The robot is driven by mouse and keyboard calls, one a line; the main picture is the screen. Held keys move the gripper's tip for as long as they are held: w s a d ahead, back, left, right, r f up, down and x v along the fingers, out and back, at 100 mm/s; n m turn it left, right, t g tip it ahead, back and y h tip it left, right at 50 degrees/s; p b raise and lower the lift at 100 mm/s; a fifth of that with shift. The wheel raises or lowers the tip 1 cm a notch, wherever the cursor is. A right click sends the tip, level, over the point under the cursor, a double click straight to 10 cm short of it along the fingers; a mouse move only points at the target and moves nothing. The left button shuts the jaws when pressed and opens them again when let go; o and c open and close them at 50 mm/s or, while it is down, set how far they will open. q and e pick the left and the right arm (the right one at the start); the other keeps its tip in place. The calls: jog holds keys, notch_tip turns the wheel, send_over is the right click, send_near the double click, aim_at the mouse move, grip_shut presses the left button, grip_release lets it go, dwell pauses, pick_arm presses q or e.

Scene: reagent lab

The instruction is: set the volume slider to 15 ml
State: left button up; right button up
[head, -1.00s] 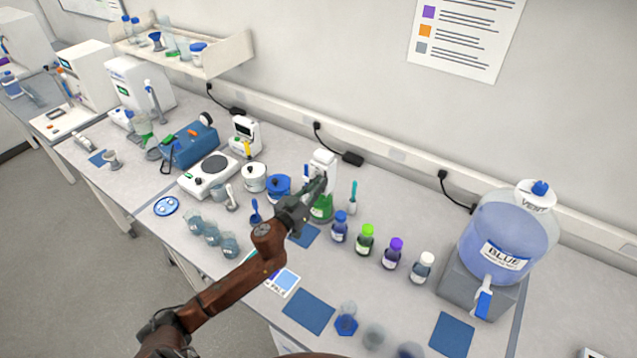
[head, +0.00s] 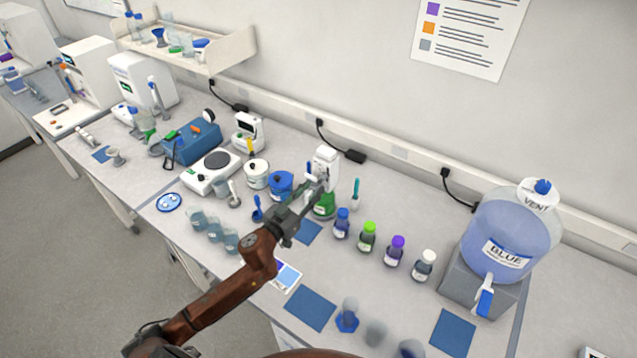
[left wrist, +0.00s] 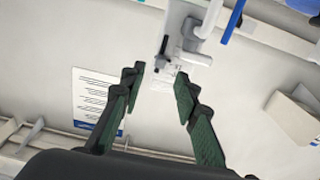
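The bottle-top dispenser (head: 326,160) is a white pump head on a green bottle (head: 324,208), standing behind my left gripper (head: 316,187). In the left wrist view the white dispenser body (left wrist: 178,22) is at the top, with a small dark and white piece (left wrist: 190,57), possibly the volume slider, on it. My left gripper (left wrist: 159,78) is open, its two fingers apart with nothing held between them. The small piece is just beyond the fingertips, towards the right finger; contact cannot be told. The scale is too small to read. My right gripper is not in view.
Several small capped bottles, one with a green cap (head: 369,228), stand right of the dispenser. A blue lidded pot (head: 280,183) is close on its left. A large blue carboy (head: 505,235) is far right. A blue mat (head: 309,307) lies bare at the front.

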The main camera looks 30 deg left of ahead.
pick_arm(q)
jog(key=s, duration=0.6)
jog(key=shift+s+a, duration=0.15)
jog(key=shift+a, duration=0.3)
